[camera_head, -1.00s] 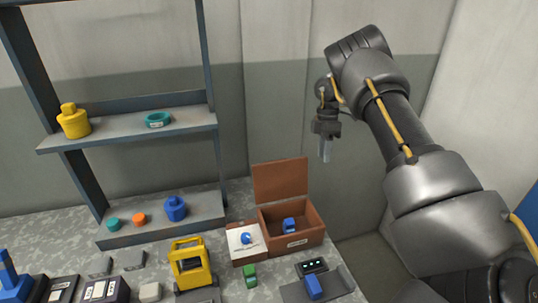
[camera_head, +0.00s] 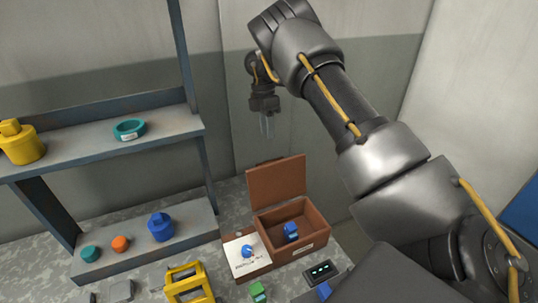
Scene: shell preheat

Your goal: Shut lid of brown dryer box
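The brown dryer box (camera_head: 313,247) stands on the worktop with its lid (camera_head: 277,182) raised upright at the back. A blue object (camera_head: 291,231) sits inside the box. A white panel with a blue knob (camera_head: 247,251) adjoins the box on its left. My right gripper (camera_head: 267,126) hangs in the air above and behind the lid, pointing down and apart from it. Its fingers are small here, and I cannot tell whether they are open. My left gripper is not in view.
A shelf on the left holds a yellow container (camera_head: 22,143), a teal ring (camera_head: 130,129) and a blue container (camera_head: 161,227).

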